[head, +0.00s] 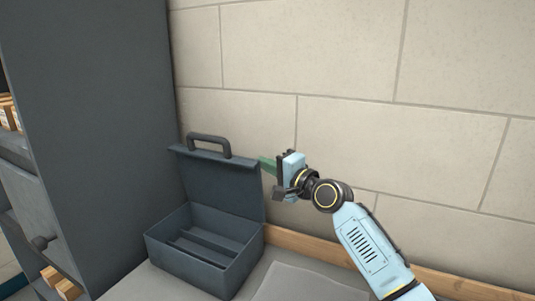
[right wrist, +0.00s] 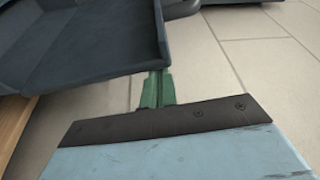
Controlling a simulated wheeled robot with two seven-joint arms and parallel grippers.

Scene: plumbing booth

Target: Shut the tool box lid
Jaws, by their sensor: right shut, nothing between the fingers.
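The dark blue-grey tool box (head: 238,268) stands on the grey worktop in the head view. Its lid (head: 220,185) is open and stands up near the wall, with a handle (head: 209,140) on its upper edge. The open box shows an inner divider and no tools that I can see. My right gripper (head: 266,164) is shut and empty at the right edge of the lid, near its upper corner. In the right wrist view the green fingers (right wrist: 156,82) meet the edge of the lid (right wrist: 90,40); I cannot tell whether they touch it. My left gripper is out of view.
A tall dark cabinet (head: 100,120) stands left of the box. A tiled wall (head: 310,50) rises behind, with a wooden strip (head: 300,243) along its foot. A flat grey sheet (head: 308,285) lies on the worktop right of the box.

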